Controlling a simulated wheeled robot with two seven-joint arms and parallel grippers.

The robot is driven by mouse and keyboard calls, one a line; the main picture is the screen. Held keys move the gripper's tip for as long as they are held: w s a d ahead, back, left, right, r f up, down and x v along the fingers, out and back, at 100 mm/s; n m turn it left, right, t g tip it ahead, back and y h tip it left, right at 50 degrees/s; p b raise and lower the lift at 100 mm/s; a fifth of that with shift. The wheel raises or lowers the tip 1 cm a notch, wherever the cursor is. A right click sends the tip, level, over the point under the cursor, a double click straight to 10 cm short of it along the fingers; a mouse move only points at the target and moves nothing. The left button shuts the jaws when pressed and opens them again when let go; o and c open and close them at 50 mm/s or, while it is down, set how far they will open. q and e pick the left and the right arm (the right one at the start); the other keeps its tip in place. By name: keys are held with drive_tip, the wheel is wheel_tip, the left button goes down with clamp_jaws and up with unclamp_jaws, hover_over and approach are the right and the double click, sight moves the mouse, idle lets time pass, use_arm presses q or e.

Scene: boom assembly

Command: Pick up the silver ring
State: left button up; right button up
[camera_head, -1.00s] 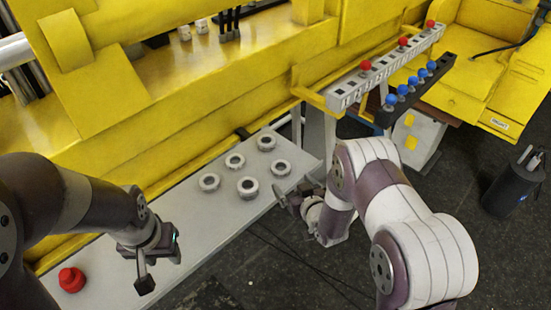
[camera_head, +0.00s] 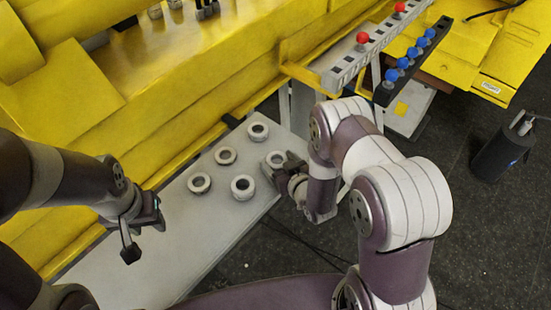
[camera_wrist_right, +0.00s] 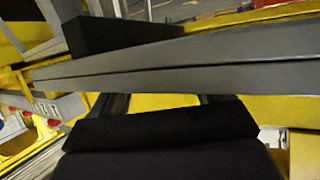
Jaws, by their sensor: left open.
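Several silver rings lie on the grey table (camera_head: 140,275) in the head view: a far ring (camera_head: 257,131), a middle ring (camera_head: 225,156), a left ring (camera_head: 199,184), a front ring (camera_head: 243,187) and a right ring (camera_head: 275,158). My right gripper (camera_head: 279,168) is at the right ring and partly covers it. I cannot tell whether its fingers touch or grip that ring. My left gripper (camera_head: 144,234) is open and empty above the table, left of the rings. No ring can be made out in the right wrist view.
A large yellow machine (camera_head: 130,100) runs along the table's far side. A grey rack (camera_head: 350,62) with red knobs and a dark rail (camera_head: 392,92) with blue knobs stand at upper right. A black canister (camera_head: 500,152) stands on the floor at far right.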

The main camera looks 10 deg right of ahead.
sight(279, 152)
drive_tip(key=shift+w+f, duration=0.15)
drive_tip(key=shift+w, duration=0.2)
drive_tip(key=c, duration=0.9)
use_arm(q)
drive_tip(key=shift+w, duration=0.35)
use_arm(e)
drive_tip(key=shift+s, duration=0.1)
drive_tip(key=shift+r, duration=0.65)
wheel_tip(279, 152, up, 3)
drive_tip(key=shift+b, duration=0.5)
use_arm(q)
drive_tip(key=shift+f+b, duration=0.5)
drive_tip(key=shift+f, duration=0.6)
use_arm(e)
drive_tip(key=shift+w+d+r+v, duration=0.2)
drive_tip(key=shift+r+v, duration=0.2)
drive_tip(key=shift+v, duration=1.8)
drive_tip(key=shift+w+d+r+v, duration=0.2)
drive_tip(key=shift+r+v, duration=0.2)
drive_tip(key=shift+v, duration=1.8)
drive_tip(key=shift+w+d+r+v, duration=0.2)
drive_tip(key=shift+r+v, duration=0.25)
drive_tip(key=shift+v, duration=1.75)
